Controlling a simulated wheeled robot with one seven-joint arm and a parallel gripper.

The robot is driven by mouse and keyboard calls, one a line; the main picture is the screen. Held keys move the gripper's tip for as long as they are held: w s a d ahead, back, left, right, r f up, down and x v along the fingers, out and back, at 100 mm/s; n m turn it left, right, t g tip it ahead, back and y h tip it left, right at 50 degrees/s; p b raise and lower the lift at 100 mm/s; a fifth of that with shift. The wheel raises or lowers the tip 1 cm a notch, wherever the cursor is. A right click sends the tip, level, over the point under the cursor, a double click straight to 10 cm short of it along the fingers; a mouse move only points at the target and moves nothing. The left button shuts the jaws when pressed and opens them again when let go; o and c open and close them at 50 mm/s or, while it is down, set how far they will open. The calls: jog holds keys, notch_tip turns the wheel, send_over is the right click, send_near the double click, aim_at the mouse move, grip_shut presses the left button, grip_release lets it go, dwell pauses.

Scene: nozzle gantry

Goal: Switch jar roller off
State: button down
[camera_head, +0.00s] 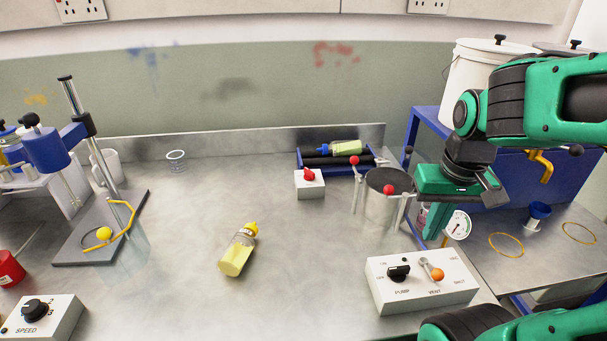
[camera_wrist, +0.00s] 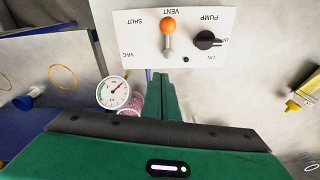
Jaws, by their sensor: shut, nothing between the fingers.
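The jar roller (camera_head: 313,164), a blue frame with black rollers, stands at the back of the bench in the head view. A bottle with pale yellow-green contents (camera_head: 345,148) lies on it. In front is a small white switch box (camera_head: 309,188) with a red knob (camera_head: 309,174); its setting is too small to read. My gripper (camera_head: 431,230) is shut and empty, pointing down to the right of the switch box, beyond the metal pot. In the wrist view its closed fingers (camera_wrist: 162,88) are near the pump and vent box (camera_wrist: 140,45). The roller is not in that view.
The metal pot (camera_head: 380,207) with red-knobbed clamps stands between my gripper and the switch box. A pump and vent box (camera_head: 418,292) is in front, a dial gauge (camera_head: 458,225) beside my gripper. A yellow bottle (camera_head: 238,253) lies mid-bench. Bench left of the switch box is clear.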

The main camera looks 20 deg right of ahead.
jog(key=w+a+r+n+t+h, duration=0.1)
jog(key=w+a+r+n+t, duration=0.1)
jog(key=w+a, duration=0.9)
jog(key=w+a+r+n+t+h, duration=0.1)
jog(key=w+a+n+t+h, duration=0.1)
jog(key=w+a, duration=1)
jog(key=w+n+t, duration=0.1)
jog(key=w+n, duration=0.1)
jog(key=shift+w+r+n, duration=0.2)
jog(key=shift+r+n, duration=0.15)
jog(key=shift+n, duration=0.05)
send_near(306, 179)
jog(key=f, duration=0.1)
jog(key=a+f, duration=0.1)
jog(key=w+a+f, duration=0.1)
jog(key=f, duration=0.1)
jog(key=shift+w, duration=0.15)
jog(key=d, duration=0.2)
jog(key=w+d, duration=0.1)
jog(key=shift+w+f, duration=0.15)
jog(key=shift+f, duration=0.1)
jog(key=shift+w+d, duration=0.2)
jog(key=shift+d, duration=0.3)
jog(key=shift+a, duration=0.15)
